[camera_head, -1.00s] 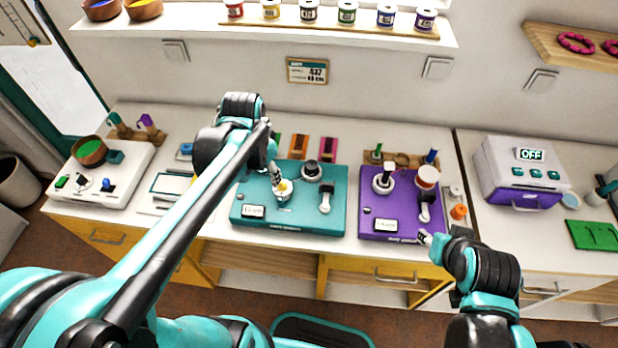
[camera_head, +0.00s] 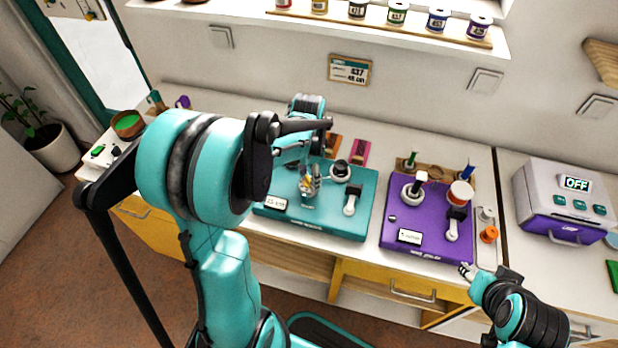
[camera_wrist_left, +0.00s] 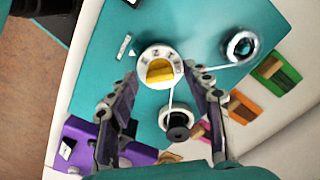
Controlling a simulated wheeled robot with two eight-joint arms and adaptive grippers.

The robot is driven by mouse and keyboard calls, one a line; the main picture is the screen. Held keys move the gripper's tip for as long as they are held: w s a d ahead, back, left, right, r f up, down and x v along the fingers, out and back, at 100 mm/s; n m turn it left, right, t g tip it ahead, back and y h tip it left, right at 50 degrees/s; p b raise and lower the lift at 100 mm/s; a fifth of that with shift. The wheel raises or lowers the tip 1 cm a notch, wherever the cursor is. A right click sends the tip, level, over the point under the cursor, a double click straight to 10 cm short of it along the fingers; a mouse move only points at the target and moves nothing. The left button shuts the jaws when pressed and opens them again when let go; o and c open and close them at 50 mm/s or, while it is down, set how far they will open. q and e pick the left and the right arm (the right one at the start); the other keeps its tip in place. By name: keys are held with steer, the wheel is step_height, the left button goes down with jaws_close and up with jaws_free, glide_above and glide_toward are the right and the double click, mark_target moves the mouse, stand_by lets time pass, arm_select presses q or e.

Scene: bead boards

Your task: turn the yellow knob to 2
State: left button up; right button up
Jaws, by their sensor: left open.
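The yellow knob (camera_wrist_left: 160,71) sits in a white numbered dial (camera_wrist_left: 146,54) on the teal board (camera_head: 345,220). In the head view my left gripper (camera_head: 309,182) is over the dial and mostly hides the knob. In the left wrist view the open fingers of my left gripper (camera_wrist_left: 165,78) stand on either side of the dial, with nothing held. The dial's digits are too small to read surely. My right gripper (camera_head: 467,271) is near the front edge of the purple board (camera_head: 395,232), and its jaws are too small to judge.
A black knob (camera_head: 340,171) and a white-and-black lever (camera_head: 350,204) stand on the teal board, right of the dial. The purple board carries its own controls. A grey box reading OFF (camera_head: 560,205) stands at the right. Small coloured blocks lie behind the teal board.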

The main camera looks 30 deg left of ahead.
arm_select(q)
jaws_close()
steer(key=shift+n, duration=0.3)
steer(key=n, duration=0.4)
steer(key=shift+n+p, duration=0.35)
steer(key=shift+n, duration=1.75)
